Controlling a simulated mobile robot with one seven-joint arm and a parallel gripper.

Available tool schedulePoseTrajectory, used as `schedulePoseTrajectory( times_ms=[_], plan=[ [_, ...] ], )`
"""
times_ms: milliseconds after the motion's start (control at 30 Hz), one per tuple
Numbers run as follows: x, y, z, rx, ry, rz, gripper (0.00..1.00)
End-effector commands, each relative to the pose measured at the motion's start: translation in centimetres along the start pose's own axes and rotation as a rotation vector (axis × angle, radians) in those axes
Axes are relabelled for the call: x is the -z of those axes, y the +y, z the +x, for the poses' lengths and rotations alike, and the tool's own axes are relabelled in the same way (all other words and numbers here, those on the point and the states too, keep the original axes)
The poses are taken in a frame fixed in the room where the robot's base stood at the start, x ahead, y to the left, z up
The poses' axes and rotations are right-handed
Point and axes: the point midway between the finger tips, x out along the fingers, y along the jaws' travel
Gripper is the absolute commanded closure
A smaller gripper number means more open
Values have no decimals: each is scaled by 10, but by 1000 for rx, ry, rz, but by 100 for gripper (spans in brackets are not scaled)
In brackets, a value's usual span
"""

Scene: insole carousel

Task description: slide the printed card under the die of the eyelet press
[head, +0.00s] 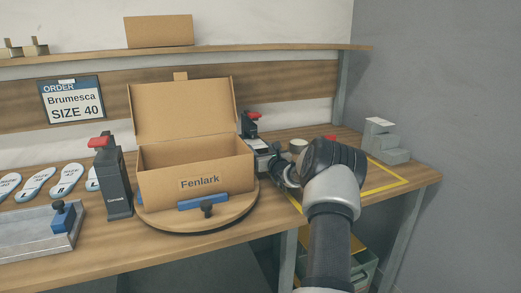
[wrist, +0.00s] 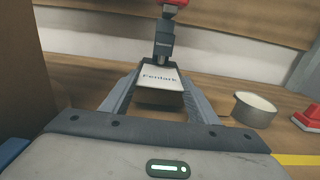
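The printed card (wrist: 160,78) is pale, reads "Fenlark", and lies nearly flat at the foot of the eyelet press (wrist: 163,42). My gripper (wrist: 160,77) has one finger against each side edge of the card and appears shut on it. The press's dark die stem comes down close to the card's far edge; whether that edge is under it I cannot tell. In the head view the press (head: 249,125) has a red top and stands behind the box's right side. The card (head: 259,143) shows there as a small white patch, with my gripper (head: 279,165) just in front.
An open Fenlark box (head: 197,165) stands on a round turntable (head: 200,218) left of my gripper. A round tin (wrist: 254,109) and a red-topped object (wrist: 308,117) stand to the right. Grey blocks (head: 386,142) sit farther right, near yellow tape (head: 392,186).

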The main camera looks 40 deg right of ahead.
Motion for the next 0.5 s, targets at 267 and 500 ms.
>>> schedulePoseTrajectory(
  times_ms=[267,500],
  plan=[
    [0,0,0,0,0,0,25],
    [0,0,-6,0,2,0,25]
  ],
)
